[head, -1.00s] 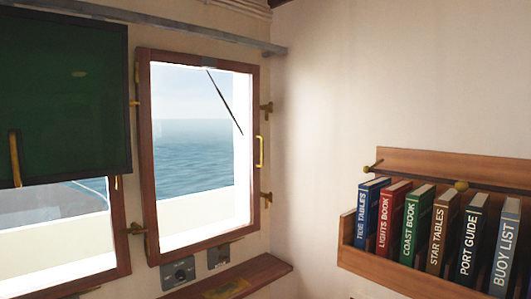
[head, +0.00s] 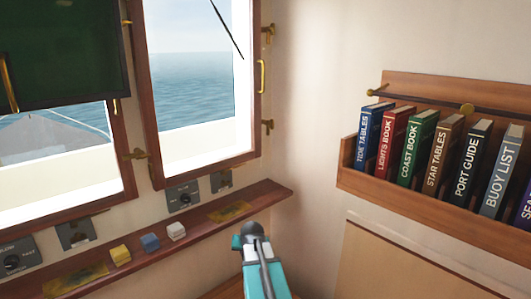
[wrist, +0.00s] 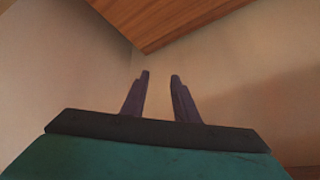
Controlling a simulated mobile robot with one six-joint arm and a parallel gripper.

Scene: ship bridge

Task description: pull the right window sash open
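The right window sash (head: 150,110) has a brown wooden frame and stands in the upper left of the head view, its top cut off. It looks closed, with sea behind the glass. A brass handle (head: 262,77) is on its right stile, between two brass fittings on the wall side. My gripper (wrist: 159,76) shows in the wrist view with two dark fingers apart and nothing between them. It points at a bare wall corner under a wooden board. In the head view my teal arm is low in the middle, below the sash and handle, touching neither.
A wooden ledge (head: 150,248) runs under the windows with small yellow, blue and white blocks on it. A book rack (head: 362,179) with several books is on the right wall. A green panel (head: 60,50) covers part of the left window. The wall between sash and rack is clear.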

